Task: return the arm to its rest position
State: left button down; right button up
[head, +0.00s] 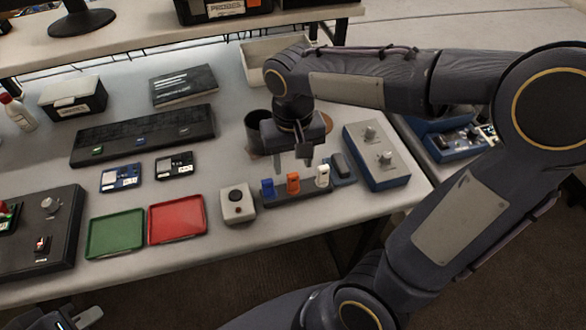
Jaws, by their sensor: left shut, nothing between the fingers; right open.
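My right arm (440,220) reaches in from the right and bends over the bench. My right gripper (294,158) points down, open and empty, above a dark holder (285,199) carrying a blue piece (267,188), an orange piece (293,183) and a white piece (322,176). The fingers appear apart from these pieces. My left gripper (78,321) shows only in part at the bottom left corner, below the bench edge, shut and holding nothing visible.
A white box with a black button (237,203) and a grey knob box (376,156) flank the holder. Green (115,234) and red (177,220) trays lie left. A dark cup (257,132) and a pale bin (256,62) stand behind. The floor in front is clear.

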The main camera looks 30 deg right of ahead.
jog(key=shift+r, duration=0.45)
jog(key=shift+s, duration=0.1)
jog(key=s+n+t+y, duration=0.1)
jog(key=s+t+y, duration=0.2)
jog(key=s, duration=0.8)
jog(key=a+t, duration=0.1)
jog(key=t, duration=0.1)
jog(key=shift+s+t+y, duration=0.3)
jog(key=shift+t+y, duration=0.1)
jog(key=shift+f, duration=0.1)
